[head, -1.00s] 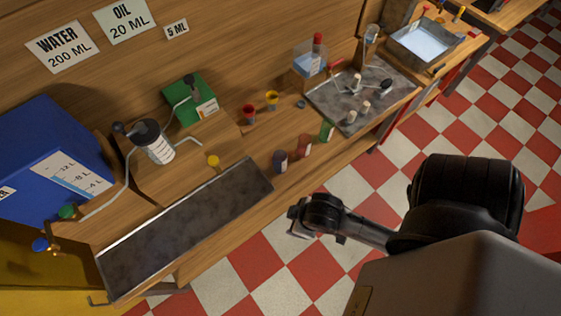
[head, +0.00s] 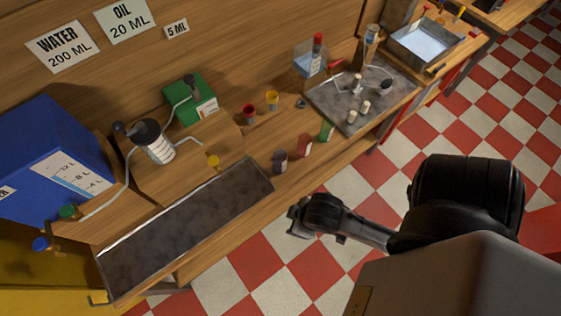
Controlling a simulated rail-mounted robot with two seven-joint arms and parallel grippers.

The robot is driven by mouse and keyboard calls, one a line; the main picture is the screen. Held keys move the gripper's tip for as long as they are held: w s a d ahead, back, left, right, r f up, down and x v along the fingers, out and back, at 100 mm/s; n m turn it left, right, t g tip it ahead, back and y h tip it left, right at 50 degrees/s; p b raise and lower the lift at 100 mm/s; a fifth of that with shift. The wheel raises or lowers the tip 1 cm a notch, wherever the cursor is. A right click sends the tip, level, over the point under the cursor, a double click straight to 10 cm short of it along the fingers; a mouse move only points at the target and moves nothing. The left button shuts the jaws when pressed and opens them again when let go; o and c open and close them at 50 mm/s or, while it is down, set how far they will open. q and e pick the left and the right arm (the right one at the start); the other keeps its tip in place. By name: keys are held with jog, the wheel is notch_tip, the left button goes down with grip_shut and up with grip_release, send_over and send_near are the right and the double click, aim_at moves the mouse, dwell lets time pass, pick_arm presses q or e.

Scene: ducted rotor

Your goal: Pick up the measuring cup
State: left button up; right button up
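I cannot tell for sure which item is the measuring cup. A small red cup (head: 249,113) and a small yellow cup (head: 272,100) stand on the wooden bench right of the green box. Another small yellow piece (head: 213,161) is near the long dark tray. A clear container (head: 303,64) stands further back. My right gripper (head: 297,219) comes in from the right, over the floor in front of the bench and apart from these items. Its fingers are too dark and small to read. My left gripper is not in view.
A long dark tray (head: 188,232) lies along the bench front. A blue tank (head: 45,150), a pump bottle (head: 155,145) and a green box (head: 192,98) stand behind it. A grey plate (head: 345,102) holds loose parts.

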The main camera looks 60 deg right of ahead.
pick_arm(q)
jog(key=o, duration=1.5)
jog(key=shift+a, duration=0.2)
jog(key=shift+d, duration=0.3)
